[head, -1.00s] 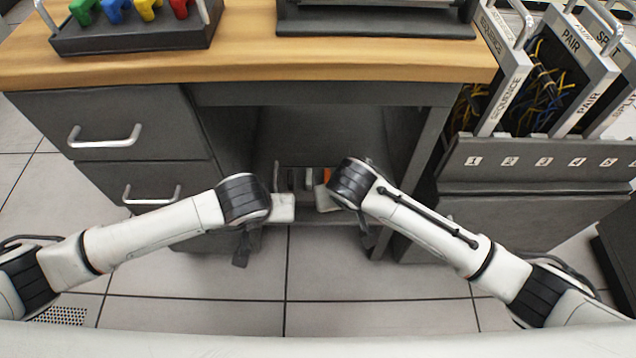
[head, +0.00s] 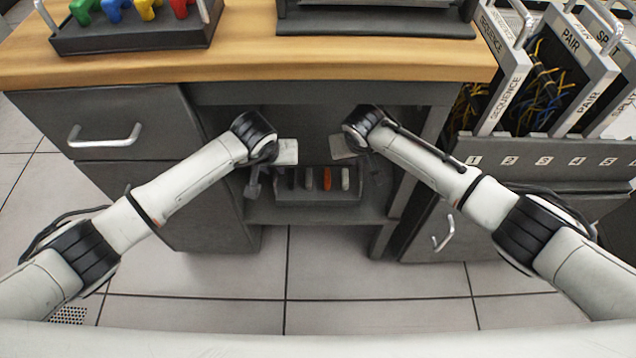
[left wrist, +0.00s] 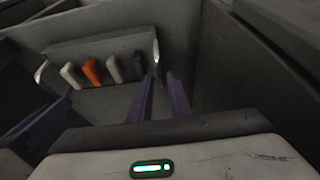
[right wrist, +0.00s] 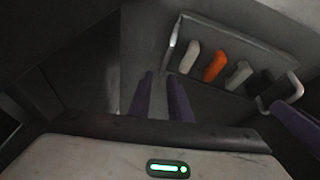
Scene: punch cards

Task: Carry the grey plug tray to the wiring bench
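The grey plug tray (head: 318,199) sits on the low shelf under the desk, holding a row of white, orange, grey and dark plugs. It has a metal handle at each end. My left gripper (head: 255,187) is at the tray's left end; in the left wrist view its purple fingers (left wrist: 160,78) are apart, with one handle (left wrist: 157,48) just beyond the tips. My right gripper (head: 375,176) is at the right end; in the right wrist view its fingers (right wrist: 160,77) are apart, with the other handle (right wrist: 172,42) just beyond. Neither visibly holds anything. I cannot tell which surface is the wiring bench.
Drawers (head: 130,125) flank the opening on the left. Labelled panels (head: 510,85) stand in a rack on the right. The floor in front is clear.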

